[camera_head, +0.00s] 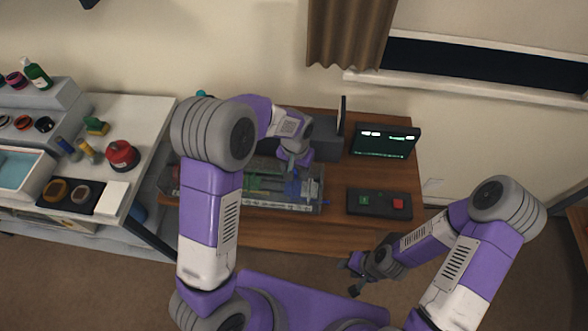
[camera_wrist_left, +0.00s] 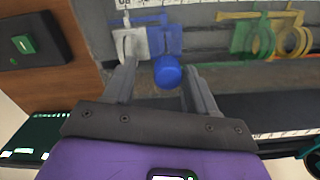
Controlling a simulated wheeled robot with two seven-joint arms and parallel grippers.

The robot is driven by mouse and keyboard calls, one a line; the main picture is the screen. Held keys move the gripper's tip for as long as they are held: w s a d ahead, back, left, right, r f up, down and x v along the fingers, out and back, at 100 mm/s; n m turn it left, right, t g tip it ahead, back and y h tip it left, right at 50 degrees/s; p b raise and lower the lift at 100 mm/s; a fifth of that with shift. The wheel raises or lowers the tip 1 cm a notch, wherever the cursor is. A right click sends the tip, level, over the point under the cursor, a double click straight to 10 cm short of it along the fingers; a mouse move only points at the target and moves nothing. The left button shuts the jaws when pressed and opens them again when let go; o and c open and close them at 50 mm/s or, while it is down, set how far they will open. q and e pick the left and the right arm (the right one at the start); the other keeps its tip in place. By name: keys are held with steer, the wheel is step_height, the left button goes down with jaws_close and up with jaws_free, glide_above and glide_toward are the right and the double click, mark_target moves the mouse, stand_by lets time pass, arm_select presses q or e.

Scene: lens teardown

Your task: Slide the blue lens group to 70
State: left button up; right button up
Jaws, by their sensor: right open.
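The blue lens group (camera_head: 293,188) stands near the right end of the optical rail (camera_head: 270,207) on the wooden desk. In the left wrist view its blue mount (camera_wrist_left: 166,38) ends in a round blue knob (camera_wrist_left: 168,72). My left gripper (camera_head: 294,163) is over the rail at the blue group. In the left wrist view its fingers (camera_wrist_left: 162,80) are spread, one on each side of the knob, with gaps showing. A scale strip (camera_wrist_left: 150,3) is only partly visible; the setting cannot be read. My right gripper (camera_head: 353,276) is open and empty, in front of the desk.
A pale grey mount (camera_wrist_left: 130,42) stands close beside the blue group. Green (camera_wrist_left: 243,38) and yellow (camera_wrist_left: 293,40) groups are farther along the rail. A button box (camera_head: 378,203) and a monitor (camera_head: 388,143) are right of the rail. A white side table (camera_head: 145,115) stands left.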

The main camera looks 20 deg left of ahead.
arm_select(q)
steer(key=shift+a, duration=0.15)
step_height(320, 180, up, 8)
steer(key=shift+f+p, duration=0.2)
steer(key=shift+p, duration=0.35)
